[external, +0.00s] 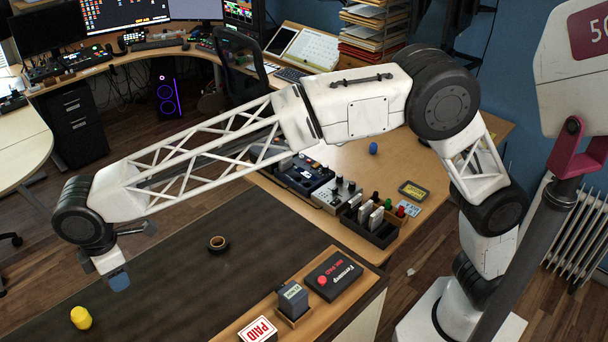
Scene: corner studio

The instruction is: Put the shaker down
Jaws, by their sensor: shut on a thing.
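My gripper (113,270) hangs at the end of my outstretched arm, at the left over the dark mat (190,295). It is shut on a small blue-grey thing, which I take to be the shaker (119,282). Only a small part of the shaker shows below the fingers, and its full shape is hidden. It appears held above the mat; I cannot tell how high.
A yellow rounded piece (81,317) stands below and left of my gripper. A dark tape roll (217,243) lies on the mat to the right. A wooden ledge (341,306) holds a grey box (292,299), a black case (334,275) and a PAID card (258,330).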

